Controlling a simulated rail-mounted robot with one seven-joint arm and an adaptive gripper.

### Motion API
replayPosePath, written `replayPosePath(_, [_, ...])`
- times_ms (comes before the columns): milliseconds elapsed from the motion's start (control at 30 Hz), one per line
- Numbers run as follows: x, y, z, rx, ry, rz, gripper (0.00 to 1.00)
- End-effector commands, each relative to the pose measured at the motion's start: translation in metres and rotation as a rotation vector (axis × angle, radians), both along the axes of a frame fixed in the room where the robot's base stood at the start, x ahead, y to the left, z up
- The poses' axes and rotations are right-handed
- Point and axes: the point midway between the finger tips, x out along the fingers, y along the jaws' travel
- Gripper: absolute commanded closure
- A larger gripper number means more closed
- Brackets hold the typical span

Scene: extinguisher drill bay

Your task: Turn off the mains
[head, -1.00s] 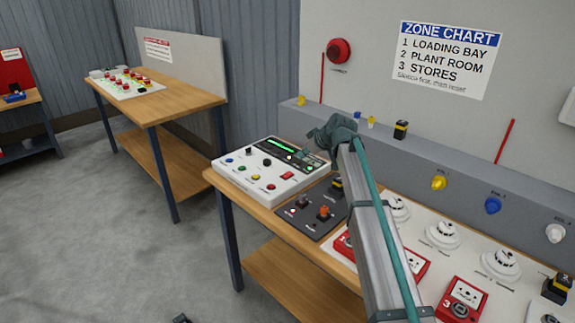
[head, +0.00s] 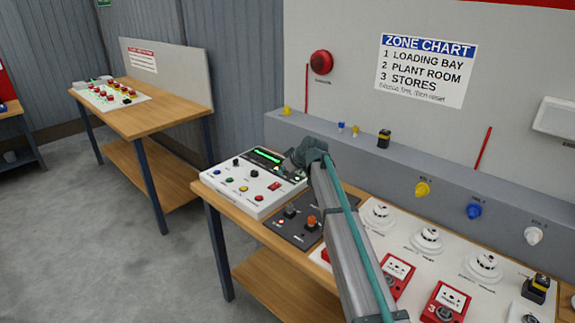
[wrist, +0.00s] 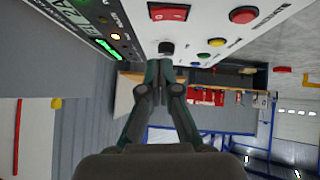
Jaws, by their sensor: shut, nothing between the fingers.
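A white control panel (head: 240,205) with a green-lit display (head: 266,157) sits at the left end of the near bench. It carries a red rocker switch (head: 275,186), dark knobs and coloured buttons. The rocker also shows at the top of the wrist view (wrist: 168,12); its position and label are unclear. My gripper (head: 284,170) is over the panel's right part, by the display. In the wrist view my gripper (wrist: 160,64) is shut and empty, its tips close to a black knob (wrist: 166,47); contact cannot be told. I cannot read which control is the mains.
White detectors (head: 427,238) and red call points (head: 446,302) stand further right. A grey ledge (head: 400,168) runs behind. A second bench (head: 160,110) stands left, with open floor between.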

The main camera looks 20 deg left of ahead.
Motion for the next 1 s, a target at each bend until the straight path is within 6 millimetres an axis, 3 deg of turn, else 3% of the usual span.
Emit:
replayPosePath(167, [0.014,0.024,-0.023,-0.001,0.002,0.001,1.00])
replayPosePath(500, [0.016,0.020,-0.059,0.001,0.001,0.000,1.00])
replayPosePath(1000, [0.013,0.025,-0.065,0.003,0.006,0.006,1.00])
